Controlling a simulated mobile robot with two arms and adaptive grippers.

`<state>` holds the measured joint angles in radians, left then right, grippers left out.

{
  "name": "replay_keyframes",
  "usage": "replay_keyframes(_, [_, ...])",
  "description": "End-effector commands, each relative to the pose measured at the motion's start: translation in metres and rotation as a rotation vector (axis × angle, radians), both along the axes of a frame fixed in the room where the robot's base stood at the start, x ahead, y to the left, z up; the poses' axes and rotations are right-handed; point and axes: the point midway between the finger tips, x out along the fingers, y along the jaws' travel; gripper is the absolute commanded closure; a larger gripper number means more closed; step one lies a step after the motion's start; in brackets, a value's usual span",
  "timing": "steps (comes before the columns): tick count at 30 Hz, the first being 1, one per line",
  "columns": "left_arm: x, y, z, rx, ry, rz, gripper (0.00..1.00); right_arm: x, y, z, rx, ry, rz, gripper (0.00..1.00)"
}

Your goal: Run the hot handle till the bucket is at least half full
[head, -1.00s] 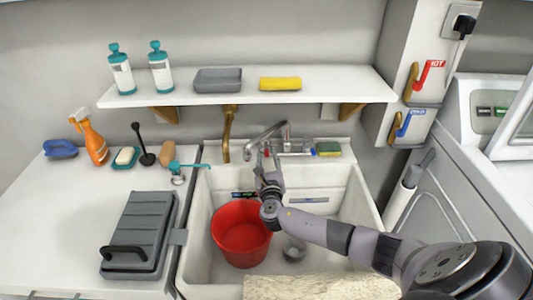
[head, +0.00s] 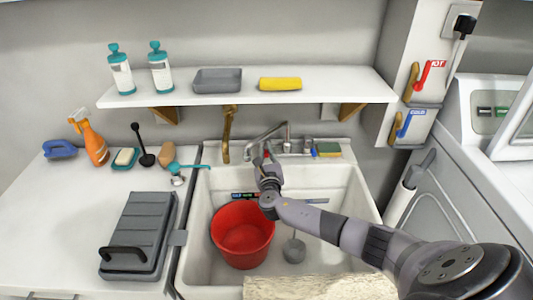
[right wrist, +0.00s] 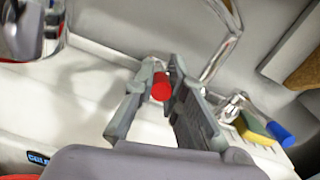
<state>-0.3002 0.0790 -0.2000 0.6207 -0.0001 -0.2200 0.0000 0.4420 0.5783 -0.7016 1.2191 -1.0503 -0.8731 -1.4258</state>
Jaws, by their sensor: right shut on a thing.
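The red bucket (head: 242,236) stands upright in the left part of the white sink. I see no water in it and no stream from the chrome faucet (head: 268,133). My right gripper (head: 265,160) reaches over the sink to the tap at the back wall. In the right wrist view its fingers (right wrist: 155,95) are closed around the red hot handle (right wrist: 161,87). The fingers hide part of the handle. The blue cold handle (right wrist: 280,134) sits to the right, clear of the fingers. My left gripper is not in view.
A sponge (head: 328,149) lies on the sink's back ledge, right of the tap. A shelf (head: 330,88) hangs above the sink. A grey folded rack (head: 140,232) lies on the left counter. A round grey drain plug (head: 294,250) is right of the bucket.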

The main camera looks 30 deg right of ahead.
Motion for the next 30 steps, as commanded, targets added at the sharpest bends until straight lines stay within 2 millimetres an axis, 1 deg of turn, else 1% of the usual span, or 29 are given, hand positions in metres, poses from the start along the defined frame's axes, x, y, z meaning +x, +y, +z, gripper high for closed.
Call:
replay_keyframes(3, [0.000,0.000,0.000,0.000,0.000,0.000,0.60,0.000,0.000,0.000,0.000,0.000,0.000,1.00])
replay_keyframes(22, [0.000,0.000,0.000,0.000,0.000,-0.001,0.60,0.000,0.000,0.000,0.000,0.000,-0.004,1.00])
replay_keyframes(27, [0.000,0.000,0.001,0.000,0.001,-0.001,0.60,0.005,0.008,0.000,0.005,-0.002,-0.086,1.00])
replay_keyframes(30, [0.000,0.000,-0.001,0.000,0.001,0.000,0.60,0.009,0.012,-0.001,0.003,-0.002,-0.148,1.00])
